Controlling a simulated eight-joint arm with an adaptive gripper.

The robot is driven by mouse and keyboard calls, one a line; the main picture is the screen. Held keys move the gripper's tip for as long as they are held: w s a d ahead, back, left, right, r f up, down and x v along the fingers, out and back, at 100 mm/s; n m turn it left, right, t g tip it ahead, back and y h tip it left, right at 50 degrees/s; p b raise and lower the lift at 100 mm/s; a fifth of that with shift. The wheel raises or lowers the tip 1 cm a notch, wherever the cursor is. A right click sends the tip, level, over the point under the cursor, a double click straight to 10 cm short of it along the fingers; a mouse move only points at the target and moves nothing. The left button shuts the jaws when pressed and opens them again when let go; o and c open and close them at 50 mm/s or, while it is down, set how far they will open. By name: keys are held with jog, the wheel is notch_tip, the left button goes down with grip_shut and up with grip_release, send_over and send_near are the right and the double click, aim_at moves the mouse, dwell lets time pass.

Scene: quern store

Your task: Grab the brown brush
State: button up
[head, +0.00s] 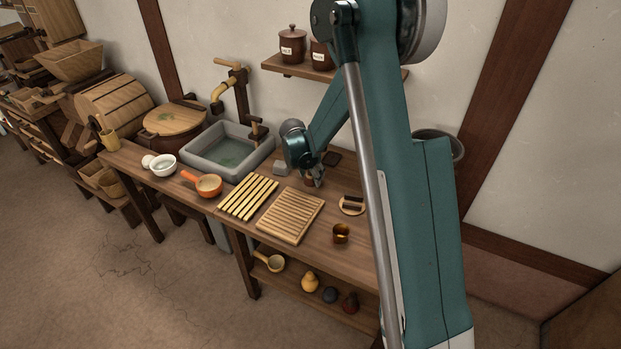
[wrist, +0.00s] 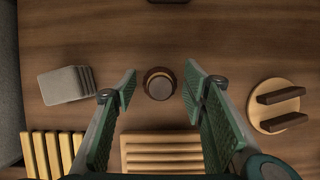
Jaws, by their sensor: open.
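A small round dark-brown object with a lighter ring (wrist: 159,84) stands on the wooden table, between my fingertips in the wrist view. It may be the brown brush, seen from above; no bristles show. My gripper (wrist: 161,88) is open, with its green-padded fingers apart on either side and nothing held. I cannot tell how far above the table the fingertips are. In the head view my gripper (head: 316,178) is over the back of the table, and it hides most of the round object. A dark flat block (head: 331,158) lies behind; its edge shows in the wrist view (wrist: 168,1).
A grey block (wrist: 66,86) lies left of my gripper. A round pale board with two dark bars (wrist: 277,105) lies right. A slatted wooden board (head: 290,215), a yellow slatted rack (head: 248,197) and a copper cup (head: 341,233) are nearer the front. A grey sink (head: 228,150) stands left.

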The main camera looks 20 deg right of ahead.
jog(key=shift+c, duration=0.3)
jog(key=c, duration=0.8)
jog(key=shift+o, duration=0.2)
jog(key=shift+r, duration=0.1)
jog(key=shift+r+p, duration=1.1)
jog(key=shift+r, duration=3.85)
